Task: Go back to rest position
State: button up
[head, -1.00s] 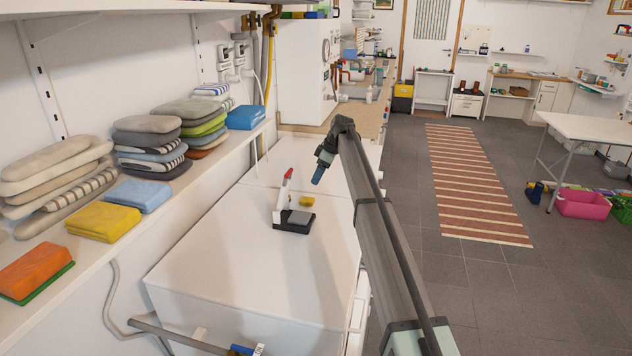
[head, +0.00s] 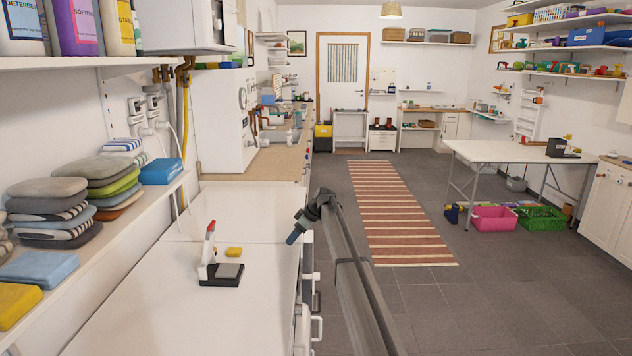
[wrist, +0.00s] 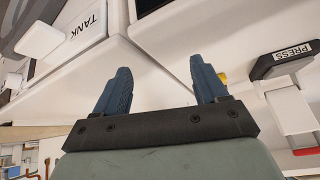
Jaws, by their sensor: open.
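My gripper (head: 293,238) is in the head view, above the right edge of the white worktop (head: 140,295), with its blue fingers pointing down and left. In the wrist view my gripper (wrist: 160,88) shows two blue fingers spread apart with nothing between them. My arm reaches up to it from the lower right of the head view.
A shelf (head: 100,235) at left holds folded cloths and stacked pads. Open floor and a striped rug (head: 390,215) lie to the right.

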jog(key=d+f+m, duration=0.1)
jog(key=d+f, duration=0.2)
jog(key=d, duration=0.3)
jog(key=s+d+f+m+g+h, duration=0.15)
jog(key=s+d+f, duration=0.25)
jog(key=s+f, duration=0.75)
jog(key=s+d+f+m+g, duration=0.1)
jog(key=s+d+f+m, duration=0.2)
jog(key=s+f, duration=0.8)
jog(key=s+d+f+m+g+h, duration=0.15)
jog(key=s+d+f, duration=0.25)
jog(key=s+f, duration=0.75)
jog(key=s+d+f+m+g+h, duration=0.1)
jog(key=s+d+f+m, duration=0.1)
jog(key=s, duration=1.4)
jog(key=s+d+f+m+g+h, duration=0.1)
jog(key=s+d+f, duration=0.3)
jog(key=s, duration=1.2)
jog(key=s+d+f+m+g+h, duration=0.1)
jog(key=s+d+f+m+g, duration=0.1)
jog(key=s, duration=1.4)
notch_tip(320, 180, down, 3)
jog(key=shift+s+d+r+m, duration=0.2)
jog(key=shift+s+d+m, duration=0.25)
jog(key=shift+m, duration=0.65)
jog(key=shift+w+d, duration=0.1)
